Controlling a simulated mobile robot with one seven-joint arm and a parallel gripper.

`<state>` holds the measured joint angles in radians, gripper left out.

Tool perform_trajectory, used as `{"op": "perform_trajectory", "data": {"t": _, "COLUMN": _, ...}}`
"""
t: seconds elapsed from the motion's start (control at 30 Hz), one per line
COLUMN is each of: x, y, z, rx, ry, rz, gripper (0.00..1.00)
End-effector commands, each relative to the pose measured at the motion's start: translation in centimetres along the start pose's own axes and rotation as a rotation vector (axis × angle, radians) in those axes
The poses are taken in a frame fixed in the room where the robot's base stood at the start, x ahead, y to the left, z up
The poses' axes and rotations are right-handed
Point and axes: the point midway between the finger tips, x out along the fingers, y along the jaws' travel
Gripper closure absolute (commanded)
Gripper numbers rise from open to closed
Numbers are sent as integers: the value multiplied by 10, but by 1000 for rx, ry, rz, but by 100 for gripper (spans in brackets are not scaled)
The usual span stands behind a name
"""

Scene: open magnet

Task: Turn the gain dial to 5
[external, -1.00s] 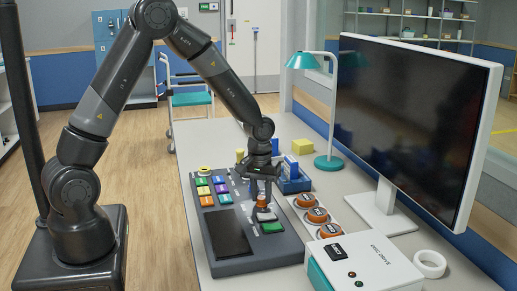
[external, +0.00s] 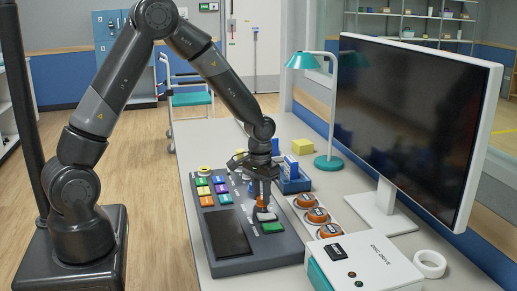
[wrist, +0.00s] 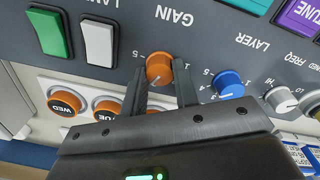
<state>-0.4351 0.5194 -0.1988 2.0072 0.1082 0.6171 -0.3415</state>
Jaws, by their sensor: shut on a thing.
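The gain dial is an orange knob (wrist: 159,66) on the dark control panel (wrist: 140,32), beside the upside-down GAIN label (wrist: 173,18) in the wrist view. It also shows, partly covered, in the external view (external: 262,202). My gripper (wrist: 160,82) has one finger on each side of the knob and is shut on it. In the external view my gripper (external: 262,198) points down onto the panel. I cannot clearly read which number the dial points to.
A blue LAYER dial (wrist: 229,84) and a grey FREQ dial (wrist: 280,99) sit beside the gain dial. White (wrist: 98,44) and green (wrist: 50,31) switches are on its other side. Orange day buttons (wrist: 65,101) lie close to my gripper. A monitor (external: 412,120) stands to the right.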

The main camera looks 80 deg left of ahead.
Motion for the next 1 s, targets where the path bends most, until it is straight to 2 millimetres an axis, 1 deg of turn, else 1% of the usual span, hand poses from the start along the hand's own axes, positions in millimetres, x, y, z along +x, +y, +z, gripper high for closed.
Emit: {"op": "perform_trajectory", "data": {"t": 1.0, "x": 0, "y": 0, "z": -1, "rx": 947, "ry": -34, "rz": 1, "gripper": 96}}
